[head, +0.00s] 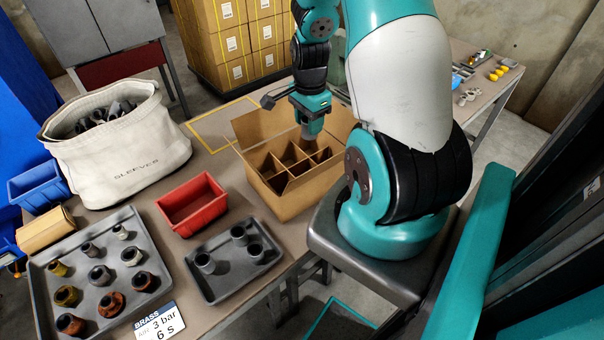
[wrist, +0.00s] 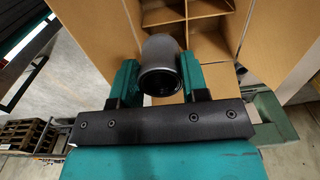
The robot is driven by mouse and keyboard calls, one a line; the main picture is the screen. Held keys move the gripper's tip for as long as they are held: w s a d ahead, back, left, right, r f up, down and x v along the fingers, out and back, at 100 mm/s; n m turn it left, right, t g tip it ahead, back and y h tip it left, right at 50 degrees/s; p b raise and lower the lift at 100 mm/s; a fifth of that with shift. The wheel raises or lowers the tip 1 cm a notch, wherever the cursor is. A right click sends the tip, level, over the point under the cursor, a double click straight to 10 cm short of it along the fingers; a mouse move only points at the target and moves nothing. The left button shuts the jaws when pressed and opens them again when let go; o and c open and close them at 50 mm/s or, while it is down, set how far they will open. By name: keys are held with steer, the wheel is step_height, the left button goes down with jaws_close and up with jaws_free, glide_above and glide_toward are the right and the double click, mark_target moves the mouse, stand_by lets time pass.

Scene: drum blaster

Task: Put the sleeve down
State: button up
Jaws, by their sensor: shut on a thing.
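My gripper (head: 311,131) is at the cardboard box (head: 290,205), above its back compartments. In the wrist view my gripper (wrist: 158,72) is shut on a grey cylindrical sleeve (wrist: 160,52), with one teal finger on each side of it. The sleeve's open round end faces the wrist camera, and divided compartments show beyond it. Whether its far end is inside a compartment, I cannot tell. The head view hardly shows the held sleeve. Three similar grey sleeves (head: 205,263) stand in a small grey tray (head: 222,292). A canvas bin (head: 125,160) marked "SLEEVES" holds dark pieces.
The box has open flaps and dividers. A red bin (head: 192,203) sits left of it. A large grey tray (head: 45,300) with several worn fittings lies front left, beside a sign (head: 160,326) reading "BRASS, 3 bar, 6 s". A blue bin (head: 38,186) is at far left.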

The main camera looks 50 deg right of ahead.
step_height(320, 180, down, 17)
steer(key=p, duration=0.3)
steer(key=shift+a, duration=0.1)
steer(key=shift+f+b, duration=0.6)
steer(key=shift+f, duration=0.05)
steer(key=o, duration=1.1)
